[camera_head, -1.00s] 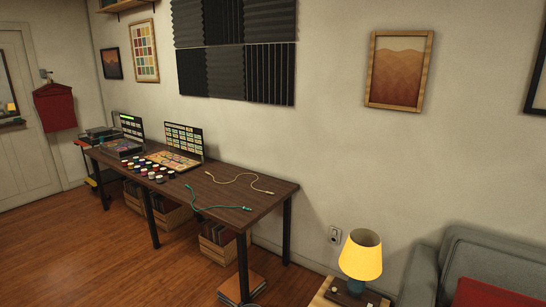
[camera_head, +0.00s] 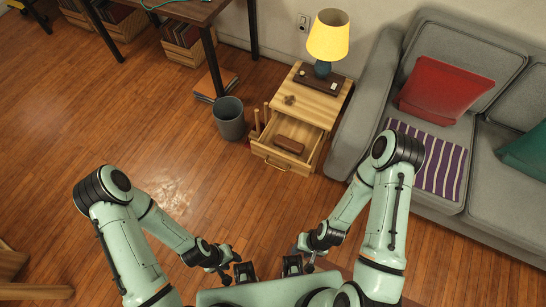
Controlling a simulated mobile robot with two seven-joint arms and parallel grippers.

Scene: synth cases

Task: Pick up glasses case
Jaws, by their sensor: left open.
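A brown, oblong case (camera_head: 288,144), which looks like the glasses case, lies in the open drawer (camera_head: 276,156) of a small wooden nightstand (camera_head: 334,101). My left gripper (camera_head: 243,272) is at the bottom middle of the head view, open, well apart from the drawer. My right gripper (camera_head: 292,265) is just to its right, also far from the case. Its fingers are small and dark, and I cannot tell whether they are open. I see nothing held in either gripper.
A yellow lamp (camera_head: 328,36) and a dark tray (camera_head: 317,81) stand on the nightstand. A grey bin (camera_head: 229,118) is to its left, a grey sofa (camera_head: 359,105) to its right. A desk (camera_head: 196,10) is at the back. The wooden floor in front is clear.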

